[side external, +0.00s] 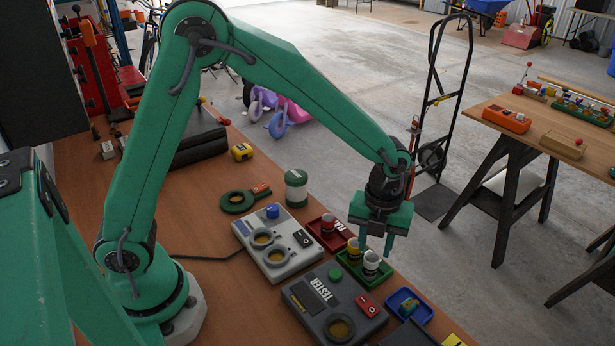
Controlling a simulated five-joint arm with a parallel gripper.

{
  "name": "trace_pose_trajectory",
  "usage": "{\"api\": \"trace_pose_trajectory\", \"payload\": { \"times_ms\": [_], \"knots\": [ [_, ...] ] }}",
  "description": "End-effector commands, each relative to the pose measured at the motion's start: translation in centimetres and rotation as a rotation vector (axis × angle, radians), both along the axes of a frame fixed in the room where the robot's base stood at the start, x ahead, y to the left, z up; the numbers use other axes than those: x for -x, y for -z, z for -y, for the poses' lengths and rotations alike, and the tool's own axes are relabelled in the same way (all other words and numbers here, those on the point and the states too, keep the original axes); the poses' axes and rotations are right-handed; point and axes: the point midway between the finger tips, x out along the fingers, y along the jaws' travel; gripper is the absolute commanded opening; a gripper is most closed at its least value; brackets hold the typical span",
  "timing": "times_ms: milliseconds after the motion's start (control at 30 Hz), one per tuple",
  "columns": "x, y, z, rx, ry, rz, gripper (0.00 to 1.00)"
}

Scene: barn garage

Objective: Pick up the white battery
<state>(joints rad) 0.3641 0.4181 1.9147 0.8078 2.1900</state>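A small white battery (371,263) stands upright in the green tray (350,268), at its right end. A yellow and white battery (353,249) stands beside it on the left in the same tray. My gripper (376,248) points down over the right side of the green tray. Its two fingers are apart and nothing shows between them. The fingertips appear just above or behind the white battery; I cannot tell the exact gap from this view.
A red tray (342,242) with a battery (328,224) lies behind the green one. A grey charger box (275,262) and a dark tester box (300,300) lie left and in front. A green-white canister (296,187) stands farther back.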

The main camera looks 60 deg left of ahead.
Motion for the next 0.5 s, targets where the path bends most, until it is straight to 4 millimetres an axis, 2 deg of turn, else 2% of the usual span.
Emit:
{"api": "trace_pose_trajectory", "payload": {
  "times_ms": [500],
  "knots": [
    [0.5, 4.8, 0.1, -0.001, 0.0, -0.002, 0.35]
  ]
}}
